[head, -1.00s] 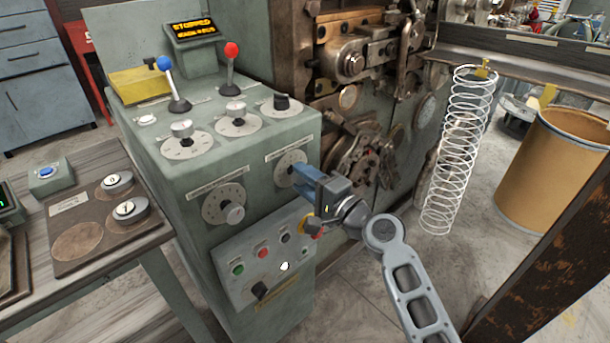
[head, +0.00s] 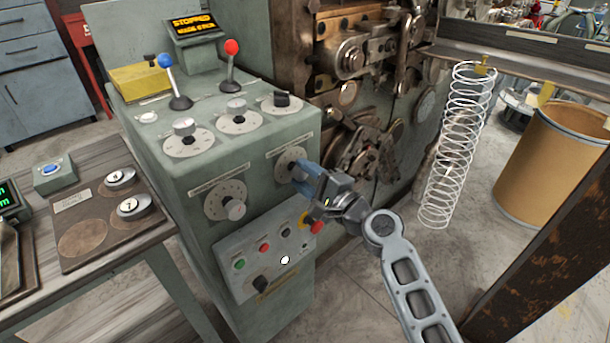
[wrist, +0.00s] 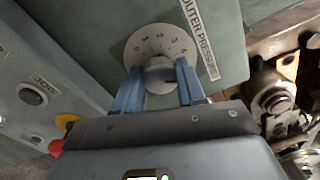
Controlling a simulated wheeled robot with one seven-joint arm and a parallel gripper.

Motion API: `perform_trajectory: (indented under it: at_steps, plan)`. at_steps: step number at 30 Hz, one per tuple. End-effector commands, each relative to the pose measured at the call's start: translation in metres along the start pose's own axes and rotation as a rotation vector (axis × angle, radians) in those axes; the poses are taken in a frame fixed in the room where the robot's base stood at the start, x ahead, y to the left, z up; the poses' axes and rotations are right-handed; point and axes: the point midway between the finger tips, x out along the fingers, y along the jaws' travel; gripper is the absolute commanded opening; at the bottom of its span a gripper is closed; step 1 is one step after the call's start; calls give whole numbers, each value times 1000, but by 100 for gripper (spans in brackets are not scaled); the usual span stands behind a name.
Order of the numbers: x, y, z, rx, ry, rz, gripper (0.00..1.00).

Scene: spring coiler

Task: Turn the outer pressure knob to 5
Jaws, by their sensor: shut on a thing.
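The outer pressure knob (wrist: 160,72) is a grey round knob on a pale dial (wrist: 148,42) with numbers, beside a label reading "OUTER PRESSURE" in the wrist view. The dial (head: 287,158) is on the upper right of the green console's front in the head view, where my gripper partly covers it. My gripper (wrist: 159,85) has its two blue fingers on either side of the knob, shut on it. It also shows in the head view (head: 300,174). The knob's pointer mark is not clear, so I cannot tell its setting.
Another dial with a knob (head: 235,209) is left of my gripper. Below is a panel with buttons and a red emergency stop (head: 316,227) close under my gripper. A tall wire spring (head: 458,145) hangs to the right, near a brown drum (head: 550,165).

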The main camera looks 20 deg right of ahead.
Motion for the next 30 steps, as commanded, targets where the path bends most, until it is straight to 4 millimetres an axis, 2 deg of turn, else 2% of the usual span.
perform_trajectory:
  at_steps: [2, 3, 10, 20, 30]
  plan:
    - [-1, 2, -2, 0, 4, 2, 9]
    - [-1, 2, -2, 0, 4, 2, 42]
    - [0, 1, -1, -1, 2, 1, 64]
    - [-6, 1, -1, -1, 1, 1, 65]
    - [-58, 2, -2, -2, 3, 1, 65]
